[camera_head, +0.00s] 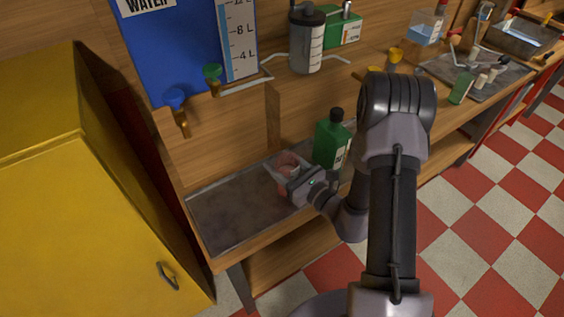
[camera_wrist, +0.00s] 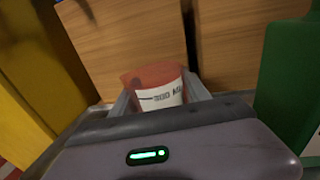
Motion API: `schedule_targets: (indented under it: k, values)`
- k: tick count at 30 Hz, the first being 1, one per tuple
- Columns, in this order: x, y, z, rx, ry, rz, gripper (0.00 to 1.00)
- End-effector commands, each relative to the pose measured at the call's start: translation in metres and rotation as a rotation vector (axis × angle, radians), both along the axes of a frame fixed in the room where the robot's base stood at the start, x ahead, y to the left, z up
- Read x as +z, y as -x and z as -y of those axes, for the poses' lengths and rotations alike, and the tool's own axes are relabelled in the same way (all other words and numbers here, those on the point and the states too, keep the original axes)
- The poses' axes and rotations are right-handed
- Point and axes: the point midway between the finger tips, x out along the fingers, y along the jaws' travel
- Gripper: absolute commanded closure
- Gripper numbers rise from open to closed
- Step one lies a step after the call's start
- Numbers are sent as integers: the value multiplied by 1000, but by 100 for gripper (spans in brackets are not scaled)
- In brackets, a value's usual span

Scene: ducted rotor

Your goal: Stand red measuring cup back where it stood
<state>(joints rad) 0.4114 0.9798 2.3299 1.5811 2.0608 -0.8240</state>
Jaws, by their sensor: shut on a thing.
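The red measuring cup (camera_wrist: 155,82) is in my gripper (camera_wrist: 160,103) in the wrist view. It is translucent red with a white band marked 300 ML. The fingers lie on its left and right sides, and its lower part is hidden behind the gripper body. In the head view the cup (camera_head: 287,163) is at the far end of my gripper (camera_head: 290,178), over the grey tray (camera_head: 225,212) on the bench. The cup looks roughly upright. I cannot tell whether its base touches the tray.
A green bottle with a black cap (camera_head: 331,142) stands close to the right of the cup. A yellow cabinet (camera_head: 80,190) is at the left. A blue water tank (camera_head: 170,50) with taps is above. The left part of the tray is clear.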

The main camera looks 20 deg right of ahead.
Motion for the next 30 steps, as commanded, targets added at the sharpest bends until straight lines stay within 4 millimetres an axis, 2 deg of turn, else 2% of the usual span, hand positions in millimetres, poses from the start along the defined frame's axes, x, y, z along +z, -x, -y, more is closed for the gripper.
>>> schedule_targets:
  k: [19, 20, 21, 23, 30]
  values:
    - [-14, 0, 0, 0, 0, 0, 100]
    - [-13, 0, 0, 0, 0, 0, 40]
    - [-12, 0, 0, 0, 0, 0, 32]
    - [-12, 0, 0, 0, 0, 0, 20]
    - [-12, 0, 0, 0, 0, 0, 20]
